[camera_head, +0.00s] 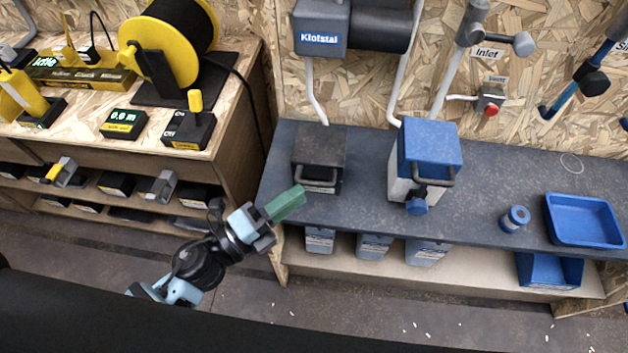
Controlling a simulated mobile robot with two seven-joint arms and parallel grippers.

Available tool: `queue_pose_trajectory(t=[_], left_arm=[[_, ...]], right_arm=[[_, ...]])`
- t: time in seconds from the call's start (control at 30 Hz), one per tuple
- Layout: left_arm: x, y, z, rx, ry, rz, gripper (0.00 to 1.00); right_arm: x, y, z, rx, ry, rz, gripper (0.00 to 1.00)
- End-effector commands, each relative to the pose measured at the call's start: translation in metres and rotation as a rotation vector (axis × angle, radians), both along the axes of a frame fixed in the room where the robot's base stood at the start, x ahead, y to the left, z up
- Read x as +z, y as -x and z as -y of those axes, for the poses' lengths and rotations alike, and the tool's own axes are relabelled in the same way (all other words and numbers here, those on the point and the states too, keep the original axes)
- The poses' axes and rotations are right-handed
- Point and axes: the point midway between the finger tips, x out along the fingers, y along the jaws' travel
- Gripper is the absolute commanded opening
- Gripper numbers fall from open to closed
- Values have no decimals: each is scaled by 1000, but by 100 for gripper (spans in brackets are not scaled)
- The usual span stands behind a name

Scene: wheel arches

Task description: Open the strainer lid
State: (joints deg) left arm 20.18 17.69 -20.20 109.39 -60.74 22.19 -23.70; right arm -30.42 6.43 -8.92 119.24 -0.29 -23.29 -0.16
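A box with a blue lid (430,140) and a pale body stands on the dark counter in the head view. It has a dark bar handle and a blue knob (416,205) at its front, and its lid looks shut. I take it to be the strainer, but no label on it can be read. My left gripper (286,204) is at the counter's front left edge, left of the blue-lidded box and apart from it. A green block shape shows at its tip; I cannot tell whether this is its fingers or a held thing. My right gripper is not in view.
A dark box with a handle (319,150) stands on the counter (490,175) just behind my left gripper. A blue tray (583,220) and a small blue can (514,219) are at the right. A yellow cable reel (172,45) stands on the left bench.

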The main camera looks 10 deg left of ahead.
Motion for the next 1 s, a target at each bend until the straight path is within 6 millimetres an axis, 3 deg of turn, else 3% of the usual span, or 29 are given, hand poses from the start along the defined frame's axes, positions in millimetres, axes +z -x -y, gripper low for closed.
queue_pose_trajectory(t=[0.3, 0.73, 1.0], left_arm=[[7, -31, 31, 2, 2, -1, 33], [7, -37, 38, 1, 2, -2, 33], [7, -37, 38, 1, 2, -2, 0]], right_arm=[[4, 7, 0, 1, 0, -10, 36], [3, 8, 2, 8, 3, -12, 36], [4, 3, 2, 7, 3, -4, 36]])
